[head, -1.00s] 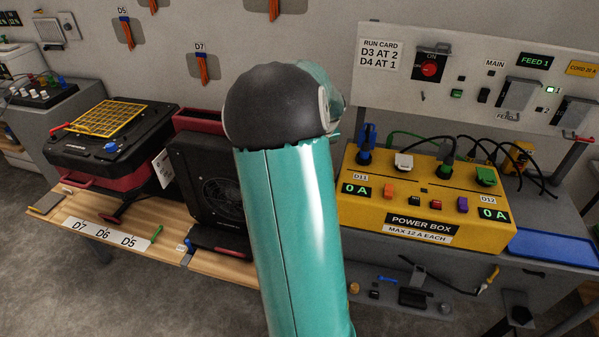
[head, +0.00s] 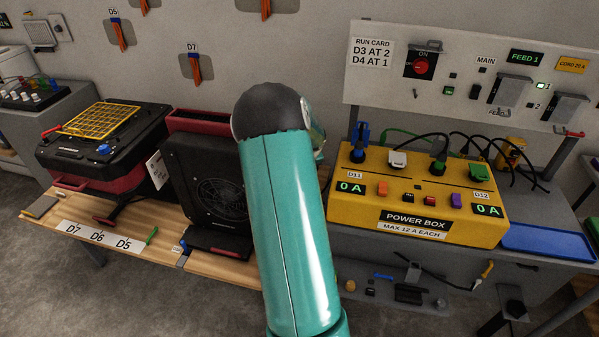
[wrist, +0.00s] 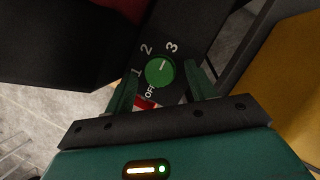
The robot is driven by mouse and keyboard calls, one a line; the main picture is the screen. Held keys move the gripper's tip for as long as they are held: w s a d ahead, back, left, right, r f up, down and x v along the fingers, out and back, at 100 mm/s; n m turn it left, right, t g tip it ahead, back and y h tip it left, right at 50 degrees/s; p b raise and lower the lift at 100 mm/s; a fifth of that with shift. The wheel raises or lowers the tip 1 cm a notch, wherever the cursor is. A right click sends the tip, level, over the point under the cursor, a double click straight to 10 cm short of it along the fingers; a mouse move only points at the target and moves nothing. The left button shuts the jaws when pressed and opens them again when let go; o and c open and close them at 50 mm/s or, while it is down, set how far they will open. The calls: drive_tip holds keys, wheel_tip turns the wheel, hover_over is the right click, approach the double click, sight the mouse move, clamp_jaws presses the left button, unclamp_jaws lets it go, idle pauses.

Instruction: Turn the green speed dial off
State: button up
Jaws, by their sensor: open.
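The green speed dial (wrist: 160,72) sits on a dark panel marked OFF, 1, 2 and 3 in the wrist view. Its white mark points toward the 3. My gripper (wrist: 161,67) is open, with one green finger on the left of the dial and one on the right. I cannot tell whether either finger touches it. In the head view my teal arm hides the gripper and the dial. A black fan unit (head: 212,185) stands on the bench, partly behind my arm.
A yellow power box (head: 360,200) with plugs and cables stands right of my arm; both its displays read 0 A. A blue tray (head: 550,243) lies at its right. A black and red machine with a yellow grille (head: 100,120) stands at the left.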

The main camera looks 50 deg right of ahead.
drive_tip(key=c, duration=1)
drive_tip(key=shift+o, duration=0.2)
drive_tip(key=shift+n, duration=0.3)
drive_tip(key=n, duration=0.1)
drive_tip(key=n+y, duration=0.1)
drive_tip(key=n, duration=0.2)
drive_tip(key=shift+d+t+y, duration=0.25)
drive_tip(key=shift+t+y, duration=0.05)
drive_tip(key=shift+y, duration=0.1)
drive_tip(key=n+y, duration=0.1)
drive_tip(key=n, duration=0.1)
drive_tip(key=n+y, duration=0.1)
drive_tip(key=n, duration=0.2)
drive_tip(key=shift+d+n, duration=0.2)
drive_tip(key=shift+n, duration=0.1)
drive_tip(key=n, duration=0.2)
drive_tip(key=n+g+y, duration=0.1)
drive_tip(key=n, duration=0.1)
drive_tip(key=shift+w+d+n+g+y, duration=0.1)
drive_tip(key=shift+d+n+g+y, duration=0.1)
drive_tip(key=shift+n+g+y, duration=0.1)
drive_tip(key=n, duration=0.1)
drive_tip(key=n+g, duration=0.1)
drive_tip(key=n, duration=0.1)
drive_tip(key=n+y, duration=0.1)
drive_tip(key=n, duration=0.1)
drive_tip(key=shift+w+g, duration=0.25)
drive_tip(key=shift+g, duration=0.05)
drive_tip(key=shift+n, duration=0.3)
